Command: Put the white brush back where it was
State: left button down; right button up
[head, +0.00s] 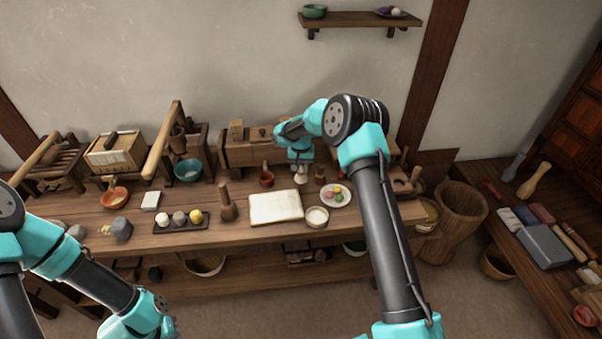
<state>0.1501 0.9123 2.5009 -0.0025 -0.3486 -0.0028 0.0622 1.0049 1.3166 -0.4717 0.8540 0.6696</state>
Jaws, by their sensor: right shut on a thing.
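My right gripper (300,168) points down over the back of the long wooden table, behind the white board. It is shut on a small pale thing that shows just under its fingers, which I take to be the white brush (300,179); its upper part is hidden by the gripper. I cannot tell whether its lower end touches the table. A dark red pot (266,179) stands just left of it, and a small brown pot (320,175) stands just right. My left gripper (150,325) is low at the bottom edge, away from the table, and its fingers do not show clearly.
The white board (276,206) lies in front of the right gripper. A small white bowl (317,216) and a plate of coloured sweets (335,194) are to its right. A wooden pestle (227,204) stands upright to its left. Wooden boxes (238,152) line the back.

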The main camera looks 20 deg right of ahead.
aim_at(301, 172)
jog(key=shift+w, duration=0.2)
jog(key=shift+f, duration=1.75)
jog(key=shift+f, duration=0.1)
jog(key=o, duration=0.8)
jog(key=shift+o, duration=0.2)
notch_tip(301, 172, up, 12)
jog(key=shift+r, duration=0.1)
